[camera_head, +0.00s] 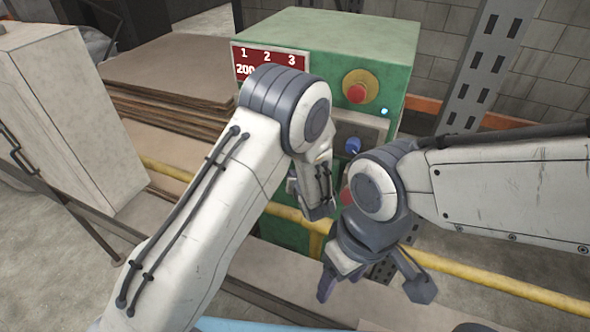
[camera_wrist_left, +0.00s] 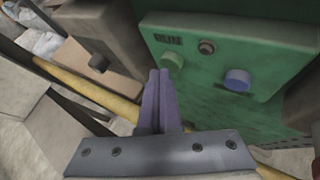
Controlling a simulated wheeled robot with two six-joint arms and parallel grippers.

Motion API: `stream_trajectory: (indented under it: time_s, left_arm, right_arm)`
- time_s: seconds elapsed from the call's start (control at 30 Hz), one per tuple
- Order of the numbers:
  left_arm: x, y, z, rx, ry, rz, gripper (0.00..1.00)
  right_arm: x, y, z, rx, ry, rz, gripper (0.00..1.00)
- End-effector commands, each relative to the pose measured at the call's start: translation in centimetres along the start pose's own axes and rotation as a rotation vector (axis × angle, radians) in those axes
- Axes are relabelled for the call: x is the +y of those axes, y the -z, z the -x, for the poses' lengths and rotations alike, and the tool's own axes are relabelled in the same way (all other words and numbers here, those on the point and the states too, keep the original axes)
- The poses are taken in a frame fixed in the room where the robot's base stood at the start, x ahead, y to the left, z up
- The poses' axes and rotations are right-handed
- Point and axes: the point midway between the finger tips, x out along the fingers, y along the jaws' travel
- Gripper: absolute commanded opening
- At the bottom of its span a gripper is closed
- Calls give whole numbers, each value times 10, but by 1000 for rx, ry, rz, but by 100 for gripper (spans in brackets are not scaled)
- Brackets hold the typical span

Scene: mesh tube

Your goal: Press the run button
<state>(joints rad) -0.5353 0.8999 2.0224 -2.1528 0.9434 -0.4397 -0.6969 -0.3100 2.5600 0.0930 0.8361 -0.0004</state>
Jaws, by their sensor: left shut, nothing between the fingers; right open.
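The green machine (camera_head: 350,40) stands behind my arms in the head view. In the left wrist view its panel carries the word RUN (camera_wrist_left: 167,40), with a green button (camera_wrist_left: 173,61) below it. My left gripper (camera_wrist_left: 159,76) is shut and empty. Its fingertips appear just left of the green button; whether they touch it I cannot tell. In the head view my left gripper (camera_head: 317,208) is in front of the machine, partly hidden by its own arm. The run button cannot be made out there. My right gripper (camera_head: 373,288) is open and empty, lower and to the right.
A red button on a yellow disc (camera_head: 357,93) and a blue knob (camera_head: 353,146) are on the machine. The blue knob (camera_wrist_left: 237,80) is right of the run button in the wrist view. A yellow rail (camera_head: 470,276) crosses in front. Stacked boards (camera_head: 170,75) lie left.

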Motion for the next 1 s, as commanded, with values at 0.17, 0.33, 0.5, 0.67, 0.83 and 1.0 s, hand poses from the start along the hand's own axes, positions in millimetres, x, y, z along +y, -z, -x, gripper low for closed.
stream_trajectory:
  time_s: [0.17, 0.33, 0.5, 0.67, 0.83, 1.0]
  left_arm:
    - [0, 0, 0, 0, 0, 0, 0]
    - [0, 0, 0, 0, 0, 0, 0]
    - [0, 0, 0, 0, 0, 0, 0]
    - [-2, -1, -3, 0, 0, 1, 0]
    - [-4, -4, -6, -1, 0, 1, 0]
    - [-4, -5, -6, -1, 0, 0, 0]
  right_arm:
    - [0, 0, 0, 0, 0, 0, 64]
    - [0, 0, 0, 0, 0, 0, 64]
    - [0, 0, 0, 0, 0, 0, 64]
    - [0, 0, -3, 0, 0, 0, 64]
    - [0, 0, -5, 0, 0, 0, 64]
    - [0, 0, -4, 0, 0, 0, 64]
